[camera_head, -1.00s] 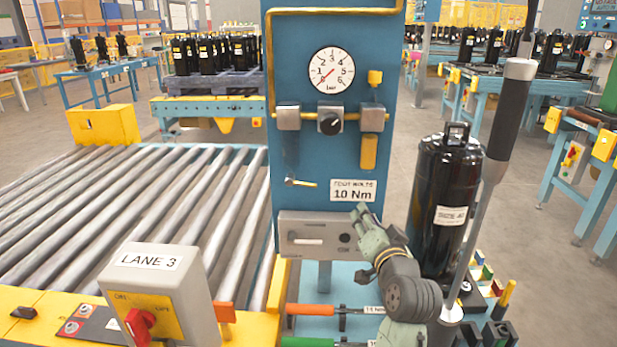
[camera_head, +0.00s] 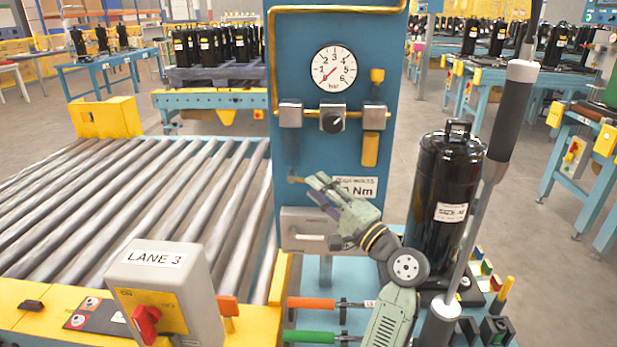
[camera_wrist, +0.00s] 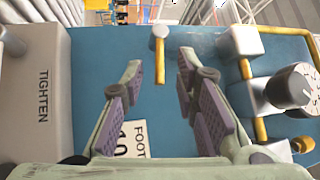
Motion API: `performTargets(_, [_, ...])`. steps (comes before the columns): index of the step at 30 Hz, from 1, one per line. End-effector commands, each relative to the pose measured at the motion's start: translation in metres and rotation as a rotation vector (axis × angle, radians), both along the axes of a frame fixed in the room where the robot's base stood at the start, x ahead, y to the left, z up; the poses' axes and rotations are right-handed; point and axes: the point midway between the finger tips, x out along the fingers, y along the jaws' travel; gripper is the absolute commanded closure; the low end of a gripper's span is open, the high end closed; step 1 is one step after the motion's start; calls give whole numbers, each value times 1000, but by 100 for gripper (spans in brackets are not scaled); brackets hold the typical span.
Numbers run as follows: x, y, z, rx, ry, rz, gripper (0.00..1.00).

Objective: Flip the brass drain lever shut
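The brass drain lever (camera_wrist: 160,62) shows in the wrist view as a short brass bar on a round silver pivot (camera_wrist: 158,32). In the head view, a small part of the lever (camera_head: 295,179) shows on the lower part of the blue panel (camera_head: 350,155), and my gripper hides the rest. My gripper (camera_head: 316,179) reaches up-left along the panel face. In the wrist view my gripper (camera_wrist: 160,60) is open, with the lever lying in the gap between its fingertips. Whether either finger touches it I cannot tell.
Above the lever are a black regulator knob (camera_head: 332,121), metal blocks and a pressure gauge (camera_head: 333,70). A grey box (camera_head: 300,220) sits below. A black compressor (camera_head: 445,190) stands to the right, and the roller conveyor (camera_head: 130,200) lies to the left.

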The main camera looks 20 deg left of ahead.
Motion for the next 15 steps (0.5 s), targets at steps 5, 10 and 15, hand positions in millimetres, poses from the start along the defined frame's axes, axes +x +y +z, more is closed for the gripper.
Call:
performTargets(5, [12, 24, 8, -2, -1, 2, 72])
performTargets(10, [17, 32, 9, -1, 0, -1, 72])
performTargets(15, [18, 34, 8, -3, -1, -2, 72])
